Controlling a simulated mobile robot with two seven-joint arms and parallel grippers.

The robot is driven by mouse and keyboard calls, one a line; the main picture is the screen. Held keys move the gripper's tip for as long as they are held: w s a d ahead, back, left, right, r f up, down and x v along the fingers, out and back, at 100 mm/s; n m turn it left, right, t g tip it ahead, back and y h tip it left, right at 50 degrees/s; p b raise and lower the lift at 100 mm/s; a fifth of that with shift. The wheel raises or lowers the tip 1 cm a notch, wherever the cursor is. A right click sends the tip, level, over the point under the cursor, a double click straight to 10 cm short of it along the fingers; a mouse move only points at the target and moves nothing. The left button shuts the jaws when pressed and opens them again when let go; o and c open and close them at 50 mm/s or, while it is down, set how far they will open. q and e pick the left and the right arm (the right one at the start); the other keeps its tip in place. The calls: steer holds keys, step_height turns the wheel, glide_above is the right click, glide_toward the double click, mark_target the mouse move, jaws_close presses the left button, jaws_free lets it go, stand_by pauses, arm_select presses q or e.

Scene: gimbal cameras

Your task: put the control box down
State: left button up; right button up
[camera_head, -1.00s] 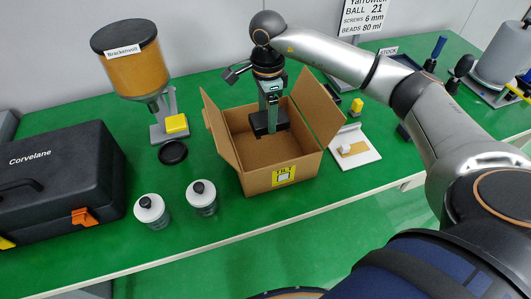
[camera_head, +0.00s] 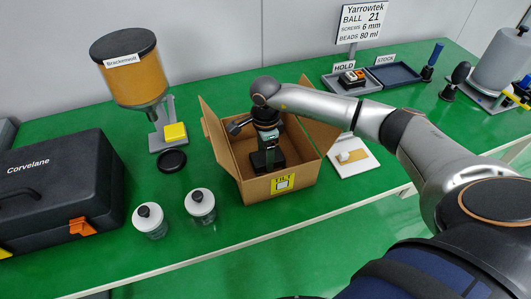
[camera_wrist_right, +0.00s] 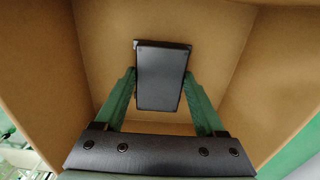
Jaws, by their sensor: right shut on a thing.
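The control box (camera_head: 262,162) is a small black block low inside the open cardboard box (camera_head: 243,188). My right gripper (camera_head: 268,153) reaches down into the carton and is shut on it. In the right wrist view, the control box (camera_wrist_right: 161,75) is a dark rectangular block between the green fingers of the gripper (camera_wrist_right: 160,82), with brown cardboard around it. I cannot tell whether its underside touches the carton floor. My left gripper is not in view.
Two lidded bottles (camera_head: 150,220) (camera_head: 200,206) and a black case (camera_head: 60,190) stand left of the carton. A hopper (camera_head: 135,75) stands behind left. A white board (camera_head: 355,160) and trays (camera_head: 396,74) lie to the right. The carton's raised flaps (camera_head: 216,134) flank my gripper.

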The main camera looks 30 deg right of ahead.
steer(key=shift+f, duration=0.15)
steer(key=o, duration=1.5)
step_height(320, 180, up, 12)
steer(key=shift+r, duration=0.25)
